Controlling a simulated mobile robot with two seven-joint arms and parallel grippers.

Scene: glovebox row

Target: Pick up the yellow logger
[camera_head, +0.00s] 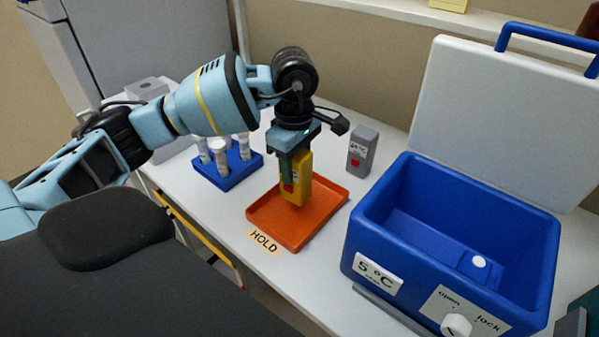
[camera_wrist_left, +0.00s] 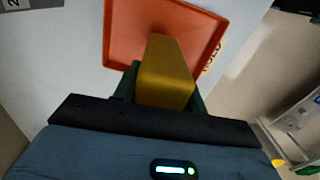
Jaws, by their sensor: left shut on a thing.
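The yellow logger (camera_head: 302,181) is an upright yellow block over the orange tray (camera_head: 328,212) labelled HOLD. My left gripper (camera_head: 289,172) comes down from above and is shut on the logger's upper part. In the left wrist view the yellow logger (camera_wrist_left: 166,75) sits between the dark fingers, with the orange tray (camera_wrist_left: 120,35) beyond it. I cannot tell whether the logger's lower end touches the tray. The side of the logger behind the finger is hidden. My right gripper is in neither view.
A blue cooler box (camera_head: 372,225) with its white lid (camera_head: 490,105) open stands at the right, marked 5 °C. A grey logger (camera_head: 362,152) stands behind the tray. A blue rack (camera_head: 230,175) with white-capped tubes is left of the tray. White table shows between them.

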